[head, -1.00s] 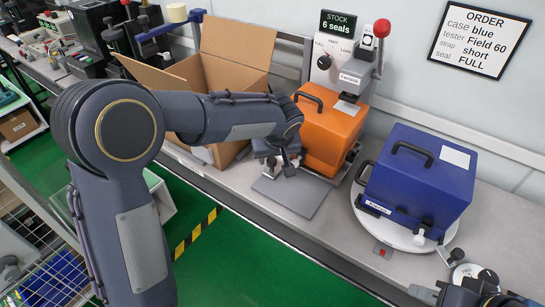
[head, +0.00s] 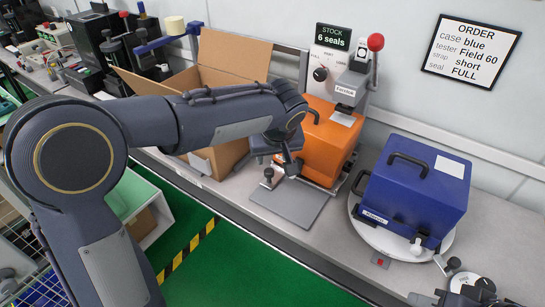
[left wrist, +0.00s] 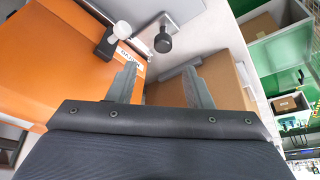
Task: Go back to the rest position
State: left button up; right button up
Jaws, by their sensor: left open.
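My left arm reaches across the head view from the left. My left gripper (head: 277,155) is beside the lower left of the orange case (head: 326,146). In the left wrist view its two fingers stand apart with nothing between them (left wrist: 160,78); the orange case (left wrist: 60,60) lies left of them and the cardboard box (left wrist: 222,68) right. The blue case (head: 415,190) stands closed on the round white turntable (head: 445,245), with a light label on top and a white knob at its front.
The open cardboard box (head: 235,60) stands behind my forearm. A dial post with a red-knobbed lever (head: 375,42) rises behind the orange case. A grey plate (head: 290,203) lies at the bench edge.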

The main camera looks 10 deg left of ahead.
dwell(0.3)
pick_arm(q)
jog(key=s+a+r+m+h+p, duration=0.1)
jog(key=s+a+r+h+p, duration=0.2)
jog(key=s, duration=0.4)
jog(key=s+a+r+p, duration=0.3)
jog(key=s+a+r, duration=0.1)
jog(key=s+a, duration=0.25)
jog(key=s+r+m+h+p, duration=0.1)
jog(key=s+p, duration=0.1)
jog(key=s, duration=0.4)
jog(key=s+d+r+m+t+h+p, duration=0.1)
jog(key=s+p, duration=0.2)
jog(key=s, duration=0.4)
jog(key=shift+s+d+h, duration=0.15)
jog(key=shift+d+h, duration=0.05)
jog(key=shift+h, duration=0.2)
